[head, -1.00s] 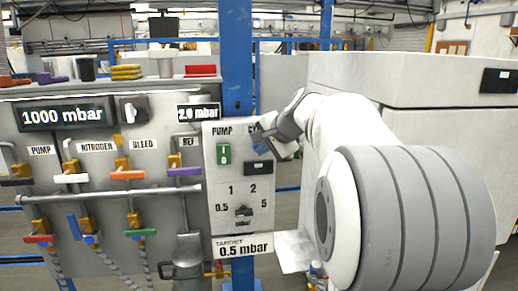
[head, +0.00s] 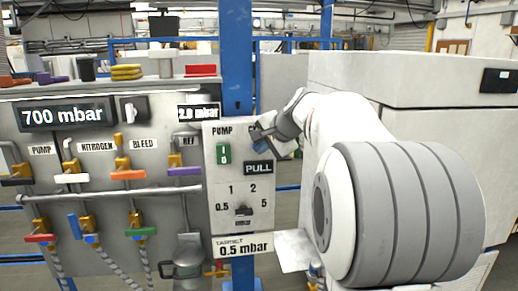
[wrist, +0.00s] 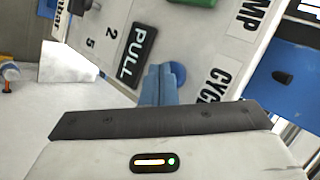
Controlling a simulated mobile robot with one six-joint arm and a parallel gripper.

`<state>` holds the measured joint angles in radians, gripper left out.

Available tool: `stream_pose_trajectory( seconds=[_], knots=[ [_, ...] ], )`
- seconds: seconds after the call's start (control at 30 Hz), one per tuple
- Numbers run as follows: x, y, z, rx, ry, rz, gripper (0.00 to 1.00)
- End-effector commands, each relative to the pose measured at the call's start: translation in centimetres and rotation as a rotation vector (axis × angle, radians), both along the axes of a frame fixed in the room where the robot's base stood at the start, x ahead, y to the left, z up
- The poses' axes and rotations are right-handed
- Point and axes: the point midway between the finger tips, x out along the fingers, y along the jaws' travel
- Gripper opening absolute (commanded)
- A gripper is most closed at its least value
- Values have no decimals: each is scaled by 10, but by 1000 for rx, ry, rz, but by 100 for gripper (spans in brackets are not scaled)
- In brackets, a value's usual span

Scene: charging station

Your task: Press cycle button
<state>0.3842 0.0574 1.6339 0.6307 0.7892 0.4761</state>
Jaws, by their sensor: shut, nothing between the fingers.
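The grey-white control panel (head: 240,205) stands in the middle of the head view. The blue round cycle button (wrist: 178,73) shows beside the "CYC" lettering in the wrist view. My gripper (head: 260,141) is at the panel's upper right, covering the cycle label. In the wrist view its blue-grey fingers (wrist: 158,84) are shut with nothing between them. Their tips overlap the button's left edge; I cannot tell whether they touch it. A small display (head: 258,168) below reads "PULL", and shows in the wrist view too (wrist: 131,54).
The green pump switch (head: 223,153) is left of my gripper, and a selector knob (head: 243,211) is lower down. The large pressure display (head: 65,115) reads 700 mbar. Several coloured valve handles are at left. A big white cabinet (head: 430,115) stands at right.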

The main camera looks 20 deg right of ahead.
Motion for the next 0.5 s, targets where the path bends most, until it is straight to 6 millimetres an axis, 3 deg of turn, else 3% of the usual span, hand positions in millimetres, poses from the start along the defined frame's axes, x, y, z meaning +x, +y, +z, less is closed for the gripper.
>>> stream_pose_trajectory(
  seconds=[0.5],
  knots=[
    [-18, 3, 0, -1, 0, -1, 0]
  ],
)
